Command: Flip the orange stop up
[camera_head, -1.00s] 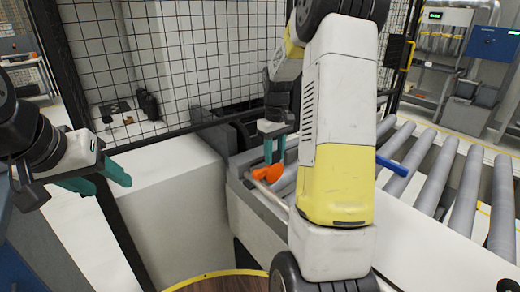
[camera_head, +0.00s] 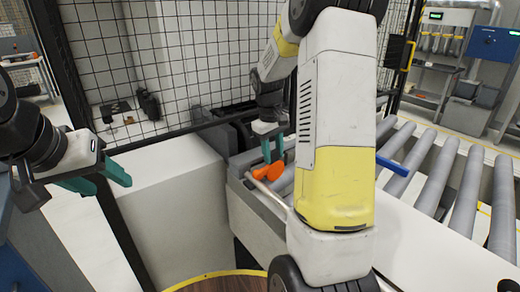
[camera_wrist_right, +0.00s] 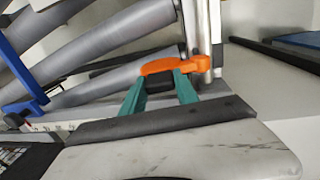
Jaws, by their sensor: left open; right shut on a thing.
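The orange stop (camera_head: 267,172) sits at the near left end of the roller conveyor, on a metal rod. It also shows in the right wrist view (camera_wrist_right: 178,64), where it lies across the tips of my right gripper. My right gripper (camera_head: 272,155) points down at the stop, its teal fingers shut on it. In the right wrist view the fingers (camera_wrist_right: 160,92) reach the orange part, with a dark piece between them. My left gripper (camera_head: 100,182) is open and empty at the far left, away from the stop.
Grey conveyor rollers (camera_head: 430,160) run to the right. A blue stop (camera_head: 392,165) stands at the conveyor's edge, also in the right wrist view (camera_wrist_right: 22,75). A black mesh fence (camera_head: 170,60) stands behind. A white block (camera_head: 165,175) lies between my left gripper and the conveyor.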

